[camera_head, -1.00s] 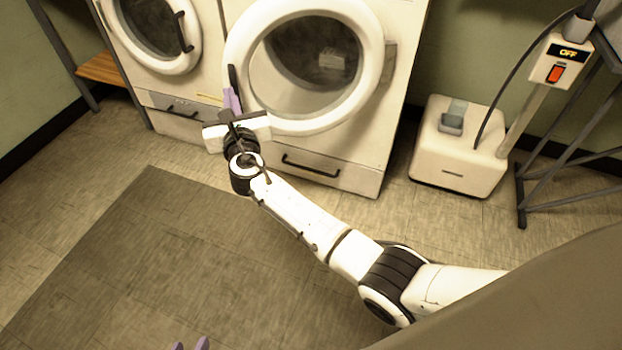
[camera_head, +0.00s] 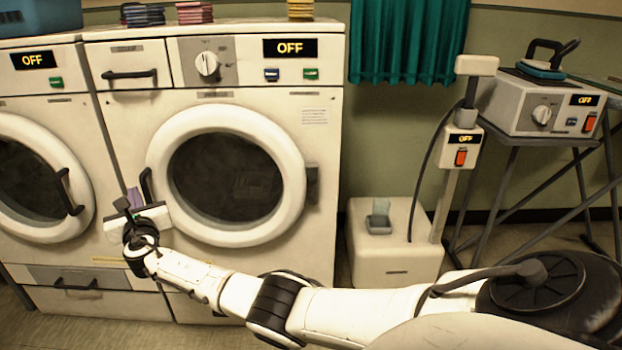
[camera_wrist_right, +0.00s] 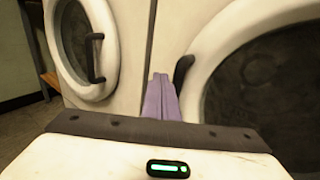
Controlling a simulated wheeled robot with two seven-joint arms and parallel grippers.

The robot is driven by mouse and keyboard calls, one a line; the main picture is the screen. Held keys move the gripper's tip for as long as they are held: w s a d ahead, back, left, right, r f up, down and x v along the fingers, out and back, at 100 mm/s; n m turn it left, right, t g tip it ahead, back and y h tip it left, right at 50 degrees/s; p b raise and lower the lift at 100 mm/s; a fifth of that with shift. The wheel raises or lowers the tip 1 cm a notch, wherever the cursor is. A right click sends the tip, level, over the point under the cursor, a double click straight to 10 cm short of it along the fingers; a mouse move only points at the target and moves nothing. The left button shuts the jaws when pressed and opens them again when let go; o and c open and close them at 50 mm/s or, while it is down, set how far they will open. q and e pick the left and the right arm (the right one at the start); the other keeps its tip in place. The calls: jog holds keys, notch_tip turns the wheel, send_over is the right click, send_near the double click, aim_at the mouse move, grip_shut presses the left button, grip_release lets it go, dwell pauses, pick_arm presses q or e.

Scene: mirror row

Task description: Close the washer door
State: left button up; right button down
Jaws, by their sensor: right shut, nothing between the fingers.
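The middle machine's round door (camera_head: 289,160) has a white ring, dark glass, a hinge on its right and a black handle (camera_head: 147,186) on its left. It looks flat against the front or nearly so; I cannot tell whether a small gap remains. My right gripper (camera_head: 133,196) is shut and empty, its purple fingers just left of the handle. In the right wrist view, the fingers (camera_wrist_right: 161,98) stand beside the handle (camera_wrist_right: 183,72) and the door ring (camera_wrist_right: 212,75); contact is unclear. My left gripper is out of view.
A second machine with a round door (camera_head: 75,170) stands at the left. A white box (camera_head: 395,255) and a post with an OFF display (camera_head: 460,145) stand to the right, beside an ironing unit (camera_head: 545,105) on a metal stand. Folded cloths (camera_head: 194,12) lie on top.

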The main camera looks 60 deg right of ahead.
jog(key=shift+w+d, duration=0.25)
dwell(0.3)
